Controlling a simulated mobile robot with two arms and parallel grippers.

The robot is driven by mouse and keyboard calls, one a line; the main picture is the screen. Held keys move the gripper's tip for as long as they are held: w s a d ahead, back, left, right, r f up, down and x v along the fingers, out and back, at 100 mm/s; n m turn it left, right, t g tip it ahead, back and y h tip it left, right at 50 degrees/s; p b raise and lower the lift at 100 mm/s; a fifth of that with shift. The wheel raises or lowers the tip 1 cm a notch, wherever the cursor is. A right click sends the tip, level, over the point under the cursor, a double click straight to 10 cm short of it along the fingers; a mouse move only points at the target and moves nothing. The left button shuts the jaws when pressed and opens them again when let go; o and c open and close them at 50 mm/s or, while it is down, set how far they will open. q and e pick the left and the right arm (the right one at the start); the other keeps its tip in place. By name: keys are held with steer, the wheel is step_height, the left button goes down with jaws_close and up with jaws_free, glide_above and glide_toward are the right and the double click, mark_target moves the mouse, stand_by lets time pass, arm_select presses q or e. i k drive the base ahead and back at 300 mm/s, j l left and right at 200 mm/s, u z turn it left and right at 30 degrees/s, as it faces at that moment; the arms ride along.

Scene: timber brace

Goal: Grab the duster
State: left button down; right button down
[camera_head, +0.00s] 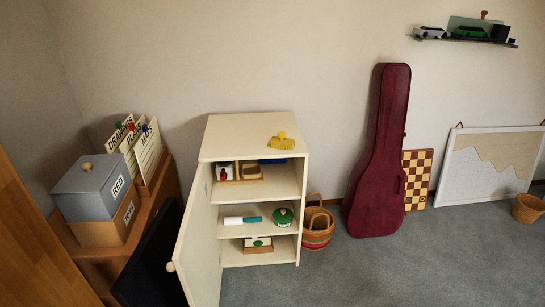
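A white item with a teal end (243,220), which looks like a duster, lies on the middle shelf of the open cream cabinet (222,132). A yellow item (282,141) lies on the cabinet's top; it looks like a brush or duster, but it is too small to tell. The cabinet door (200,245) stands open to the left, toward me. Neither of my grippers is in view.
A green round item (284,216) sits beside the teal end. Small items lie on the other shelves. A striped basket (317,232) and a red guitar case (383,150) stand right of the cabinet. Grey carpet (400,275) is clear at front right.

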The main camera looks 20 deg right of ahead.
mark_target(280, 141)
steer(key=i+l, duration=0.15)
steer(key=l, duration=0.25)
steer(key=i+l+u, duration=0.15)
steer(key=l, duration=0.2)
steer(key=i+l, duration=0.15)
steer(key=l, duration=0.25)
steer(key=i+l+u, duration=0.15)
steer(key=l, duration=0.25)
steer(key=i+l, duration=0.1)
steer(key=l, duration=0.35)
steer(key=i+l+u, duration=0.15)
steer(key=l, duration=0.65)
steer(key=i+u, duration=0.05)
